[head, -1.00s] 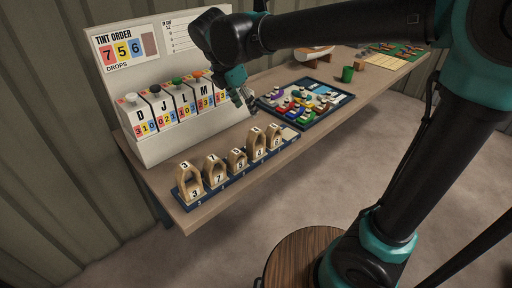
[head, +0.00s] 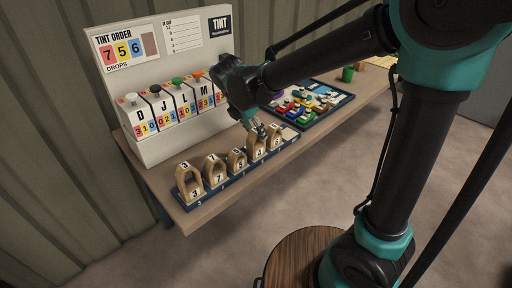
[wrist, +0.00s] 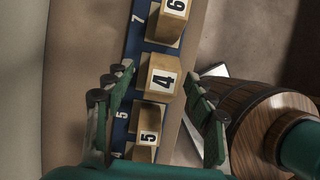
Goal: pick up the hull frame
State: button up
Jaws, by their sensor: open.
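Several wooden arch-shaped hull frames stand upright in a row on a dark blue rack (head: 222,187), each with number labels: frames 3 (head: 182,173), 7 (head: 212,165), 5 (head: 236,157), 4 (head: 258,151) and 6 (head: 275,134). My gripper (head: 258,127) is just above frames 4 and 6 in the head view, pointing down. In the wrist view my gripper (wrist: 152,88) is open, with its green fingers on either side of the frame labelled 4 (wrist: 162,81). Frame 6 (wrist: 172,20) is above it and frame 5 (wrist: 148,135) below. I cannot tell whether the fingers touch frame 4.
A tint order stand (head: 150,60) with lettered dispensers is behind the rack. A dark tray (head: 335,112) with coloured pieces and a green cup (head: 347,74) lie farther along the bench. A wooden barrel (head: 298,262) stands on the floor in front.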

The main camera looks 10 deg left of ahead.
jog(key=shift+x, duration=2.35)
jog(key=shift+d, duration=0.15)
grip_shut()
